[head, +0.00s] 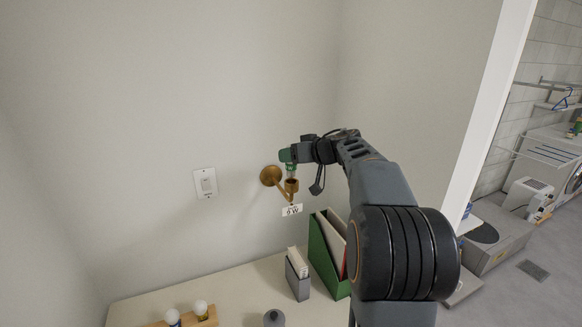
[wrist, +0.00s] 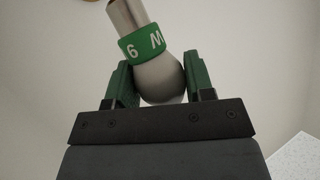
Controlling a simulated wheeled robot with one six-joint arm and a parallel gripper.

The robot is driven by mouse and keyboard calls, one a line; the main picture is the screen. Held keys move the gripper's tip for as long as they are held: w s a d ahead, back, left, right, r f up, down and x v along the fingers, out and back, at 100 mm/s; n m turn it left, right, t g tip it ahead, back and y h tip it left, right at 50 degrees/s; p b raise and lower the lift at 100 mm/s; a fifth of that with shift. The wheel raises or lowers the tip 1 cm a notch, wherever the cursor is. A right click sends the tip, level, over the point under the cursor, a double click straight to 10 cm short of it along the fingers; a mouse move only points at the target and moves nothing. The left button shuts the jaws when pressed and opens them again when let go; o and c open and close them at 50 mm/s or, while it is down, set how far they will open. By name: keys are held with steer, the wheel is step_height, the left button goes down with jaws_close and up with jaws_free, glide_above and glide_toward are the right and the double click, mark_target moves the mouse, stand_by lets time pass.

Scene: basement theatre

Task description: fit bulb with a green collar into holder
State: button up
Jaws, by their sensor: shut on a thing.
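My gripper (head: 289,155) is at the wall, just above the brass holder (head: 291,187), an upward-facing cup on a wall bracket. In the wrist view, my gripper (wrist: 158,68) is shut on the bulb (wrist: 160,78), with one green finger on each side of its globe. The bulb has a green collar (wrist: 143,47) marked "6 W" and a metal base tilted to the upper left in that view. In the head view, only a little of the bulb shows between the fingers and the cup. I cannot tell whether its base is inside the cup or just above it.
A label (head: 292,210) sits below the holder, and a light switch (head: 205,183) is to the left. On the table (head: 235,284) stand a green file box (head: 322,258), a grey box (head: 298,281) and a wooden rack (head: 208,323) with two bulbs. The wall around the holder is clear.

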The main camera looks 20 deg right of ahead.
mark_target(292, 167)
steer(key=f, duration=0.1)
steer(key=w+f, duration=0.1)
steer(key=f, duration=0.1)
steer(key=shift+d, duration=0.1)
steer(key=shift+s+f, duration=0.25)
steer(key=shift+w+f, duration=0.15)
steer(key=shift+f, duration=0.15)
steer(key=o, duration=1.1)
steer(key=shift+c, duration=0.2)
